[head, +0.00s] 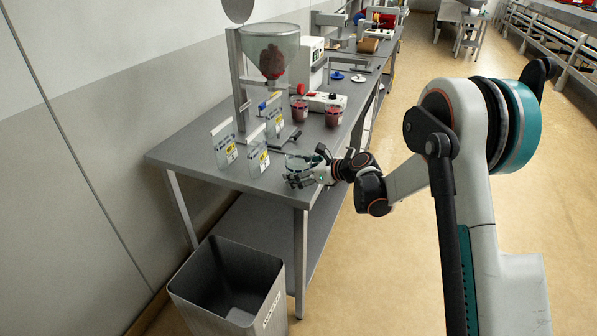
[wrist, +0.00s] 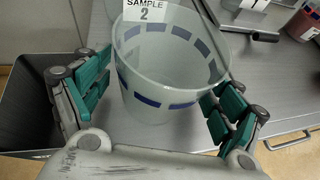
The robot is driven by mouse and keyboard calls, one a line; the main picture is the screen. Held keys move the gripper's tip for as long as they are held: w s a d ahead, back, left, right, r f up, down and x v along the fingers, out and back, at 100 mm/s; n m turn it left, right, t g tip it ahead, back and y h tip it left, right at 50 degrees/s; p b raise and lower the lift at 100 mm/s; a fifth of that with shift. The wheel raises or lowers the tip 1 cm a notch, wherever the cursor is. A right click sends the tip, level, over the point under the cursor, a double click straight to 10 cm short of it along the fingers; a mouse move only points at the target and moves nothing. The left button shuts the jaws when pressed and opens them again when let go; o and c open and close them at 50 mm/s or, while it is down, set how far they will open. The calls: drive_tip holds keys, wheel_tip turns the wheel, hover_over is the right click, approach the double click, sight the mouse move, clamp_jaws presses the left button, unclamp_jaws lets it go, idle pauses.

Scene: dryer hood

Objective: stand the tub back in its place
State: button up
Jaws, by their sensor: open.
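The tub (wrist: 160,75) is clear, empty and has a ring of dark blue dashes around it. In the wrist view it sits between the spread green-padded fingers of my gripper (wrist: 160,98), with gaps visible beside it. In the head view the tub (head: 298,160) is at the table's near right edge, partly hidden by my gripper (head: 301,178). It looks upright on the table. A white "SAMPLE 2" label (wrist: 146,10) shows at its far rim; I cannot tell whether it is on the tub or on a sign behind.
Clear upright signs (head: 224,148) stand left of my gripper on the grey table (head: 185,150). Two tubs with red contents (head: 333,117) stand farther back, near a hopper (head: 262,42). A grey bin (head: 270,275) stands on the floor before the table.

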drive_tip(key=p+v, duration=0.2)
drive_tip(key=v, duration=0.9)
drive_tip(key=s+d+r+n+h, duration=0.3)
drive_tip(key=s+r+n, duration=0.3)
drive_tip(key=s, duration=0.2)
drive_tip(key=s+d+r+n+h, duration=0.2)
drive_tip(key=s+r+n, duration=0.45)
drive_tip(key=s, duration=0.25)
drive_tip(key=s+d+n+h, duration=0.2)
drive_tip(key=s+d+n, duration=0.2)
drive_tip(key=s, duration=0.6)
drive_tip(key=s+d+n+h, duration=0.3)
drive_tip(key=s+d+n, duration=0.2)
drive_tip(key=s+n, duration=0.3)
drive_tip(key=s, duration=0.2)
drive_tip(key=shift+s+d+r, duration=0.15)
drive_tip(key=shift+s+d, duration=0.1)
drive_tip(key=shift+s, duration=0.05)
drive_tip(key=shift+n, duration=0.25)
drive_tip(key=shift+c, duration=0.2)
